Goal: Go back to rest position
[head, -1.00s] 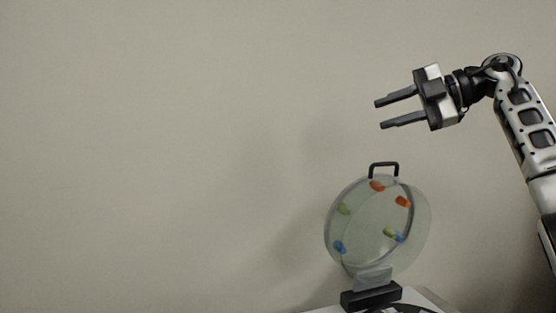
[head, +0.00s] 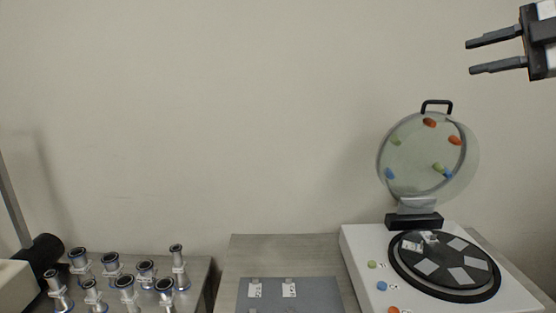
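My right gripper (head: 468,56) is at the upper right of the head view, in front of the wall and above the white device. Its two dark fingers point left, are spread apart and hold nothing. The rest of my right arm is out of the picture. My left gripper is not in view.
A white device (head: 358,246) with a black turntable (head: 398,270) stands at the right. Its clear round lid (head: 415,165) is raised, with a black handle (head: 437,104) on top. A grey plate (head: 275,303) lies at the centre. Several metal fittings (head: 126,287) stand at the left.

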